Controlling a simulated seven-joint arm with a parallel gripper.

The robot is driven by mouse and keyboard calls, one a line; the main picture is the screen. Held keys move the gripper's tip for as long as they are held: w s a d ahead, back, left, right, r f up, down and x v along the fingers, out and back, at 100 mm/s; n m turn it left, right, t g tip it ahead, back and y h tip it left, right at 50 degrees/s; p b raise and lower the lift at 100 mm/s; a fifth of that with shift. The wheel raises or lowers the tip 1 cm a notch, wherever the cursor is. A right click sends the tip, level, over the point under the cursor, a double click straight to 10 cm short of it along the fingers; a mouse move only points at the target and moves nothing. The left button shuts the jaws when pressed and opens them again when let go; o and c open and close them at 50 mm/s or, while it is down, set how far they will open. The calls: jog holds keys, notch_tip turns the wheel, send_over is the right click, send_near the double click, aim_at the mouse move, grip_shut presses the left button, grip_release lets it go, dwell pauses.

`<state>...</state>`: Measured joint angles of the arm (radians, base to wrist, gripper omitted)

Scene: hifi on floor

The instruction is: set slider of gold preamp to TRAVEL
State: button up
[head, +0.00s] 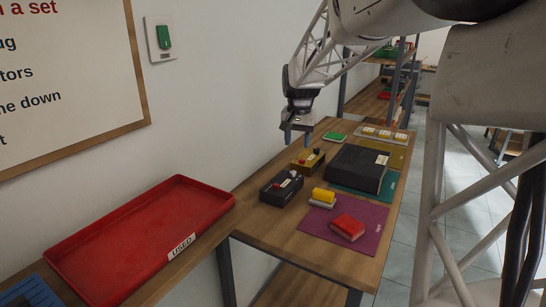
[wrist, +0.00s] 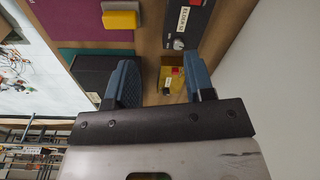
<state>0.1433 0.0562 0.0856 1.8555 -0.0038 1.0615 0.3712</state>
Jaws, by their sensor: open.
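The gold preamp (head: 307,162) is a small gold box on the wooden table, with a red spot and a dark knob on it. In the wrist view the gold preamp (wrist: 172,82) lies between and beyond my fingers, partly hidden by them, with a red part and a pale label. I cannot make out the slider's position or the TRAVEL mark. My gripper (head: 296,131) is open and empty above the table, apart from the gold preamp and behind it in the head view. Its two blue-grey fingers (wrist: 161,62) are spread in the wrist view.
A black preamp (head: 279,188) stands in front of the gold one. A larger black box (head: 357,168) sits to the right on a teal mat. Yellow (head: 323,195) and red (head: 347,228) blocks lie nearby. A red tray (head: 130,245) is at left. The wall is close behind.

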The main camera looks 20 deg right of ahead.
jog(key=w+d+f+m, duration=0.1)
jog(key=w+d+f, duration=0.1)
jog(key=w, duration=0.3)
jog(key=w+d+f, duration=0.2)
jog(key=w, duration=0.3)
jog(key=m+g, duration=0.1)
jog(key=m, duration=0.1)
send_over(302, 160)
notch_tip(302, 160, down, 6)
jog(key=shift+w+f, duration=0.1)
jog(key=shift+f, duration=0.05)
jog(key=shift+f, duration=3.9)
grip_shut()
